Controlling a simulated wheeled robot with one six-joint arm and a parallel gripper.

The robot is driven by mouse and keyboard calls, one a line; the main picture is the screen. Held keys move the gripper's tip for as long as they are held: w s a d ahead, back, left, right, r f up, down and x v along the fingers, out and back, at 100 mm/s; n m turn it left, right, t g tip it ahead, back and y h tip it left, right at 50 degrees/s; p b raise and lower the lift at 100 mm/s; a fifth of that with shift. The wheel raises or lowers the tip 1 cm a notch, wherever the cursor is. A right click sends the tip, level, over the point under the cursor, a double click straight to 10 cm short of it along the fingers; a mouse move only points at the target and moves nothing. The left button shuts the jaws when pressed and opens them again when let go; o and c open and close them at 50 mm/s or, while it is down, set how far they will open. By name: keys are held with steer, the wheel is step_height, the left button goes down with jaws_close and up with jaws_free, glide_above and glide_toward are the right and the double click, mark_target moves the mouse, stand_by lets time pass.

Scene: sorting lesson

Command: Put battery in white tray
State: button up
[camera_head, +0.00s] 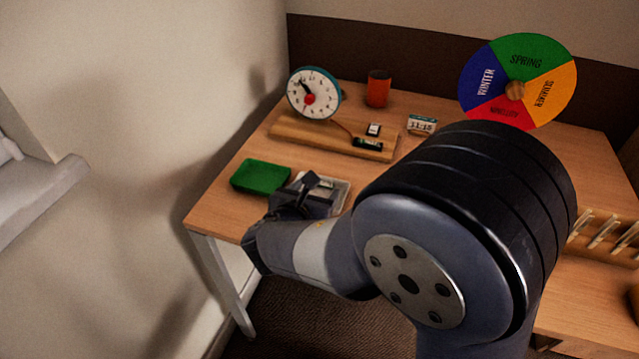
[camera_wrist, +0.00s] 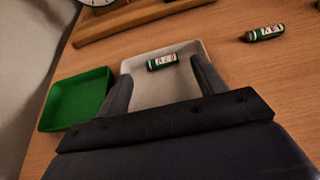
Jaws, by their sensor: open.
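The white tray (camera_wrist: 140,92) lies on the table beneath my gripper. A small green-and-white battery (camera_wrist: 162,62) lies in it, near the far wall; the tray (camera_head: 344,193) shows partly behind my gripper in the head view. My gripper (camera_wrist: 160,72) is open, its two fingers spread over the tray with nothing between them; it also shows in the head view (camera_head: 308,184). A second battery (camera_wrist: 263,34) lies on the bare table to the right of the tray.
A green tray (camera_wrist: 76,99) stands just left of the white tray. The wooden board (camera_head: 310,137) with a clock (camera_head: 313,94) lies behind. My arm hides the table's middle.

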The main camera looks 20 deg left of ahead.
steer(key=p+v, duration=0.1)
steer(key=v, duration=0.7)
steer(key=shift+s+d, duration=0.1)
